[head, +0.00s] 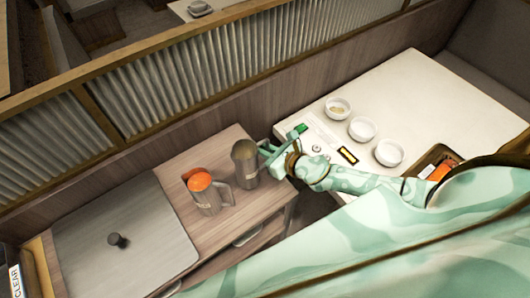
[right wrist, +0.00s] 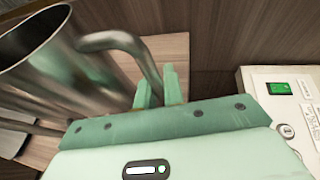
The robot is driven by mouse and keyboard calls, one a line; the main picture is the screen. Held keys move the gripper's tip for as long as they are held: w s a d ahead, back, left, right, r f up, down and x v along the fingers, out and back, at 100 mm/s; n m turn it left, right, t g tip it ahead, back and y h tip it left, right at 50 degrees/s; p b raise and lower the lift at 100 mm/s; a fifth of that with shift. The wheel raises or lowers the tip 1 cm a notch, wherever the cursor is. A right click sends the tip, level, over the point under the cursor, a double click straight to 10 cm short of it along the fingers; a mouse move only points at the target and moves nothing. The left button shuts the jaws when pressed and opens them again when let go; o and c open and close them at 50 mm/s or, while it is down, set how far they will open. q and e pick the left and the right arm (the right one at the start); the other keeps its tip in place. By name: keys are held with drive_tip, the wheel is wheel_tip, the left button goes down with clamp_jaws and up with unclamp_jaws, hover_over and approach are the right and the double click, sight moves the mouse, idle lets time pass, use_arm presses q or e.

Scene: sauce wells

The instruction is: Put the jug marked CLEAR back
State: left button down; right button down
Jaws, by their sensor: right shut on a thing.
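An open metal jug (head: 244,168) is at the right part of the wooden cabinet top; I cannot tell whether it touches the wood. My right gripper (head: 268,150) is shut on its handle, from the right. In the right wrist view the jug (right wrist: 60,75) fills the upper left, and its curved handle runs down between the fingers (right wrist: 160,88). A second metal jug with an orange top (head: 205,192) stands to its left. No readable mark shows on the held jug. A sign reading CLEAR (head: 14,281) is at the lower left edge. My left gripper is not in view.
A grey panel with a dark knob (head: 117,240) covers the cabinet's left part. A slatted partition (head: 180,75) runs behind.

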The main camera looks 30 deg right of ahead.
drive_tip(key=shift+r, duration=0.15)
drive_tip(key=shift+f, duration=0.25)
drive_tip(key=c, duration=1.5)
unclamp_jaws()
drive_tip(key=shift+r, duration=0.15)
drive_tip(key=shift+s+d+r, duration=0.1)
drive_tip(key=shift+s+r, duration=0.05)
drive_tip(key=shift+s, duration=0.1)
drive_tip(key=v, duration=1.1)
drive_tip(key=shift+s, duration=0.25)
